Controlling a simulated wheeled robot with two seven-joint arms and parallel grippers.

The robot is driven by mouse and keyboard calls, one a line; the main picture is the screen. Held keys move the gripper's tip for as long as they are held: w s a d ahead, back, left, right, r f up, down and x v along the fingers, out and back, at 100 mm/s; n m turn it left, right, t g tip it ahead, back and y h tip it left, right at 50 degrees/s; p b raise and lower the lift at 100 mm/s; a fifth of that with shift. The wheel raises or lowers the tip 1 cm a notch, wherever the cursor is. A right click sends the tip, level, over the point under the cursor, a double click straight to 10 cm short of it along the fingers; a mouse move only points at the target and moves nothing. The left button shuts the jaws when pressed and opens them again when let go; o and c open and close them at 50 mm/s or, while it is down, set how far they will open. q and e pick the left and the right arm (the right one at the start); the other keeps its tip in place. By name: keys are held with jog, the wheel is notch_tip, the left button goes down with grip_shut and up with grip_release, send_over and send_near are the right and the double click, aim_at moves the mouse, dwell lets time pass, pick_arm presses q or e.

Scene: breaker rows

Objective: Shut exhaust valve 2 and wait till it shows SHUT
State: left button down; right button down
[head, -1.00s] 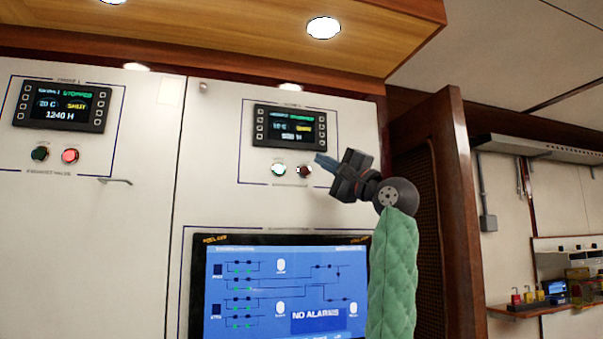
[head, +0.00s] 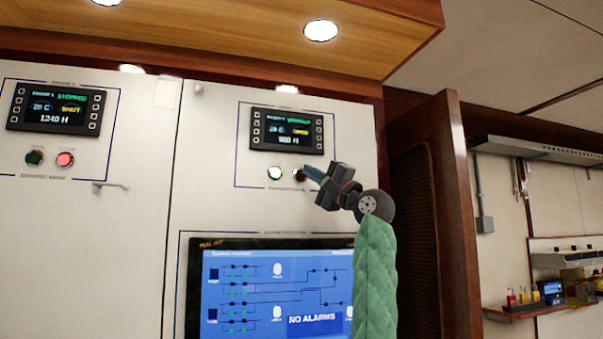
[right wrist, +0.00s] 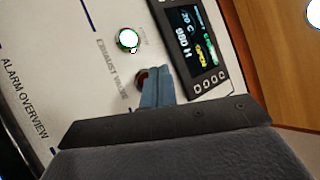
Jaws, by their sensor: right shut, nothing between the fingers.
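The right-hand panel holds the engine 2 display (head: 287,131), whose small yellow word looks like OPEN in the right wrist view (right wrist: 190,45). Below it, the left button (head: 275,173) glows green; it also glows in the right wrist view (right wrist: 129,40). The dark red, unlit button (head: 299,174) beside it is partly hidden behind my fingers in the right wrist view (right wrist: 139,77). My right gripper (head: 307,170) is shut and empty, its blue fingertips right at the red button. I cannot tell whether they touch it. My left gripper is out of view.
The left panel has its own display (head: 57,107), reading STOPPED and SHUT, with a lit red button (head: 65,159) and a small handle (head: 110,186). A blue alarm screen (head: 277,293) reading NO ALARMS sits below. A wooden partition (head: 430,200) stands right of my arm.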

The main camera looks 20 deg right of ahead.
aim_at(301, 175)
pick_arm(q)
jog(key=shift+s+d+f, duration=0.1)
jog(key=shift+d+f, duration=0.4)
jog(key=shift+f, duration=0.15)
pick_arm(e)
jog(key=shift+w, duration=1.05)
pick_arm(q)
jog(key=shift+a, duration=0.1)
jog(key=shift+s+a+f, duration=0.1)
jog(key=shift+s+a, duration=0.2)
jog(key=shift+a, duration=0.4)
